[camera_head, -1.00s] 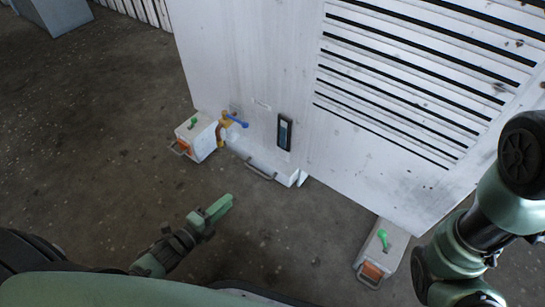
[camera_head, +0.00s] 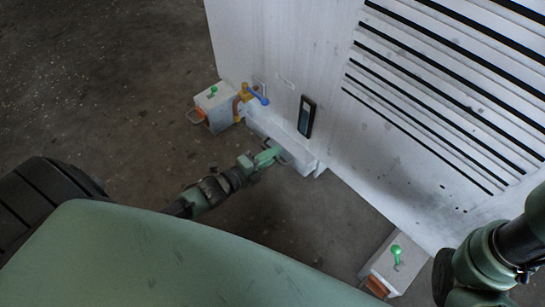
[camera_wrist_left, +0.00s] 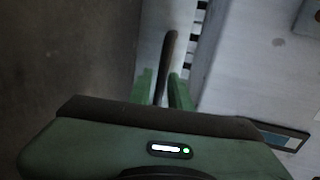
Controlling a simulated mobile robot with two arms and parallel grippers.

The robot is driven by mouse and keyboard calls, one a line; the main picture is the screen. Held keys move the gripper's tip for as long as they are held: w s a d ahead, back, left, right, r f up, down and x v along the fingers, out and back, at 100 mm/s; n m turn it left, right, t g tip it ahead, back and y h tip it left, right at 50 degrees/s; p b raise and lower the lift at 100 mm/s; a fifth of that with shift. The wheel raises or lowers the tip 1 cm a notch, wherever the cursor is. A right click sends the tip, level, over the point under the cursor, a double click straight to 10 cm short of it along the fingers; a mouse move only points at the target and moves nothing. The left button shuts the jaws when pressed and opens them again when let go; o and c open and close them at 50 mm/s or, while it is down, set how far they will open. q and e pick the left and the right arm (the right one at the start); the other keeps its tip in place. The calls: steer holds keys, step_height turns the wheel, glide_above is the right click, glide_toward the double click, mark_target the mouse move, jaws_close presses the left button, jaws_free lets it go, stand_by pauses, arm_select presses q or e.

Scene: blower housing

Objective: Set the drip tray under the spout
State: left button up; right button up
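The white drip tray (camera_head: 298,153) is a low box on the floor against the cabinet's foot, with a grey bar handle (camera_head: 285,157) on its front. The brass spout (camera_head: 240,101) with a blue lever (camera_head: 258,95) sticks out of the cabinet near the tray's left end. My left gripper (camera_head: 268,157) is at the tray's handle. In the left wrist view the fingers (camera_wrist_left: 162,88) stand apart, with the dark handle bar (camera_wrist_left: 168,50) between them; contact cannot be told. My right arm shows at the right edge, but its gripper is out of view.
The white louvred cabinet (camera_head: 350,130) stands behind the tray, with a dark gauge panel (camera_head: 306,116). A grey box with a green knob (camera_head: 213,92) is left of the spout. Another box with a green lever (camera_head: 396,255) stands at the right corner. The floor (camera_head: 110,90) at left is clear.

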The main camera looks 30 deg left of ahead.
arm_select(q)
steer(key=shift+w, duration=0.1)
jaws_close()
stand_by(1.4)
